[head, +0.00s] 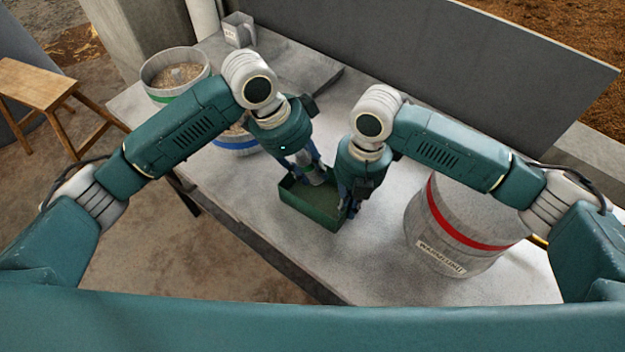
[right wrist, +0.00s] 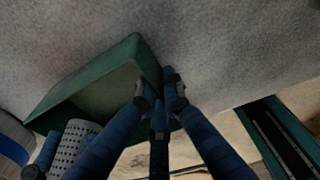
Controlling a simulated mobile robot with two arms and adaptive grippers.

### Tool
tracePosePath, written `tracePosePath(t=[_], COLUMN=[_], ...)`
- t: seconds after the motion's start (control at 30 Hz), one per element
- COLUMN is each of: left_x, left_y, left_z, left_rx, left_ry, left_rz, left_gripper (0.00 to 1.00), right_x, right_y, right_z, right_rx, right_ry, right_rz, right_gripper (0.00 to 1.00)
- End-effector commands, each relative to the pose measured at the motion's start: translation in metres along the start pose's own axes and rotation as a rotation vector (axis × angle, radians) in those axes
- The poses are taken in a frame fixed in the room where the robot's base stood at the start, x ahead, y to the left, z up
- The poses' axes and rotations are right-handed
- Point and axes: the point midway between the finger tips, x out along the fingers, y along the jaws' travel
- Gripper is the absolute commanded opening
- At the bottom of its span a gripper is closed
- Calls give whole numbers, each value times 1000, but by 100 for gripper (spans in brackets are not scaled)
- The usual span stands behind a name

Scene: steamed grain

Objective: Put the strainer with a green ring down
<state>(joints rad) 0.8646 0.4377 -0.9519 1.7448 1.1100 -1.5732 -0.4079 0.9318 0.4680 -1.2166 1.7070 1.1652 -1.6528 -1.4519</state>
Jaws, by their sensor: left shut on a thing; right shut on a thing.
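A green rectangular tray (head: 297,208) sits on the grey table, and its wall also shows in the right wrist view (right wrist: 85,82). My left gripper (head: 307,163) points down over the tray's far side and is shut on the metal strainer (head: 316,177). The strainer's perforated side shows in the right wrist view (right wrist: 76,143). It is over or inside the tray; I cannot tell whether it touches the bottom. A green band is partly visible, mostly hidden by fingers. My right gripper (head: 350,208) is shut on the tray's right wall, with its blue fingers (right wrist: 163,92) at the rim.
A large bucket with a red band (head: 455,235) stands right of the tray. A green-banded bucket of grain (head: 172,80) and a blue-banded one (head: 236,143) stand left, partly behind my left arm. Table in front of the tray is clear.

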Motion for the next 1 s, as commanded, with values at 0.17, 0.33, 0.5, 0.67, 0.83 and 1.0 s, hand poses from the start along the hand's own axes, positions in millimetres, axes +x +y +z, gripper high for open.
tracePosePath(t=[0.17, 0.33, 0.5, 0.67, 0.83, 1.0], left_x=[25, 47, 51, 51, 53, 53], left_y=[0, 0, -1, -1, 0, 0], left_z=[10, 17, 18, 18, 19, 19], left_rx=[-3, -2, 0, 0, -1, -1], left_ry=[-1, 0, 1, 1, 0, 0], left_rz=[1, 0, -3, -2, -2, -1], left_gripper=[0, 0, 0, 0, 42, 47], right_x=[-1, -1, -1, -1, -1, -1], right_y=[1, 1, 1, 1, 1, 1], right_z=[0, 0, 0, 0, 0, 0], right_rx=[0, 0, -1, -1, -1, -1], right_ry=[0, 0, 0, 0, 0, 0], right_rz=[2, 2, 2, 2, 2, 2], right_gripper=[0, 0, 0, 0, 0, 0])
